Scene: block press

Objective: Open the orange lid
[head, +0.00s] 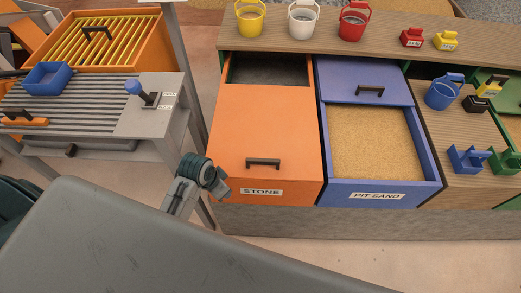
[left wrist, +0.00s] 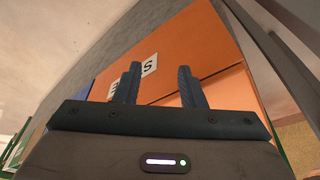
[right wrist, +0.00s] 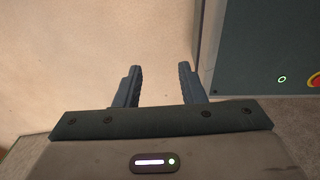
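The orange lid (head: 265,120) lies over most of the orange bin labelled STONE (head: 261,192) in the head view. A dark strip of grey stone (head: 270,68) shows behind its back edge. Its black handle (head: 263,163) is near the front edge. Part of my left arm is beside the bin's front left corner; its fingers are not clear there. In the left wrist view my left gripper (left wrist: 160,70) is open and empty, with the bin's orange front and part of its label beyond the fingers. My right gripper (right wrist: 160,68) is open and empty over pale floor.
A blue-lidded bin of pit sand (head: 375,145) adjoins on the right. A shelf with yellow, white and red buckets (head: 352,20) runs behind. A grey press table (head: 100,110) stands left, with a post between. My grey arm link covers the lower left.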

